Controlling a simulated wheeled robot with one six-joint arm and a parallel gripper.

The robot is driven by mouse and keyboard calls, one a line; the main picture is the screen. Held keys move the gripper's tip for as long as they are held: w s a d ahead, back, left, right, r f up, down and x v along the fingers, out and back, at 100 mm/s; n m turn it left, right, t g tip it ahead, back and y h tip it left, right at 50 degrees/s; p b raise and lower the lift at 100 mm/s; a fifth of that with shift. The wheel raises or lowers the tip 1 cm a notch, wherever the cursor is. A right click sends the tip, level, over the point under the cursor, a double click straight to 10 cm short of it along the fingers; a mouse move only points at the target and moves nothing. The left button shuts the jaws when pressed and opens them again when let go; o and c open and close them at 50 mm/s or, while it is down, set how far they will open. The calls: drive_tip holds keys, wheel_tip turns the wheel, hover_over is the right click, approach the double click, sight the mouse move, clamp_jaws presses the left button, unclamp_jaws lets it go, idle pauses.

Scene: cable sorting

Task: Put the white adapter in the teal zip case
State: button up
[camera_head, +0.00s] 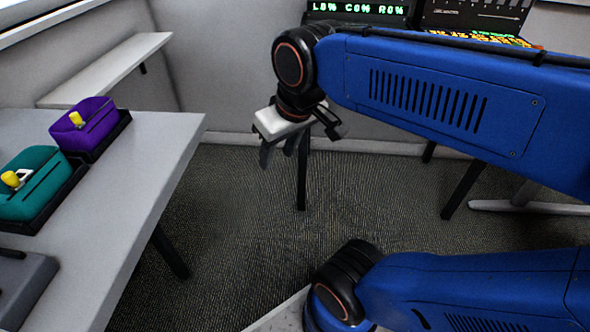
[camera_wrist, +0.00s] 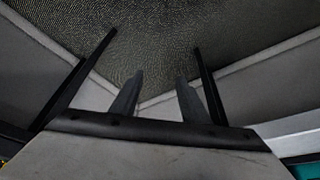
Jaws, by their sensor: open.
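The teal zip case (camera_head: 40,202) sits in a dark tray on the light grey table at the left of the head view. A yellow piece (camera_head: 10,179) and a small white piece (camera_head: 24,174) show at its top. I cannot tell whether the white piece is the white adapter; no other adapter can be made out. My gripper (camera_head: 284,155) hangs over the floor, right of the table and well apart from the case. In the wrist view my gripper (camera_wrist: 158,80) is open, with nothing between its fingers.
A purple case (camera_head: 98,125) with a yellow piece stands in a dark tray behind the teal one. A grey box (camera_head: 22,285) is at the near left. The light grey table (camera_head: 130,185) is bare toward its right edge. A screen (camera_head: 358,9) stands at the back.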

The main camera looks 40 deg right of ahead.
drive_tip(key=shift+m+t, duration=0.3)
drive_tip(key=shift+m, duration=0.2)
drive_tip(key=s+f, duration=0.1)
drive_tip(key=s+d+f, duration=0.1)
drive_tip(key=f, duration=0.1)
drive_tip(key=s+d+f, duration=0.1)
drive_tip(key=shift+d+f, duration=0.15)
drive_tip(key=shift+f, duration=0.1)
idle(1.4)
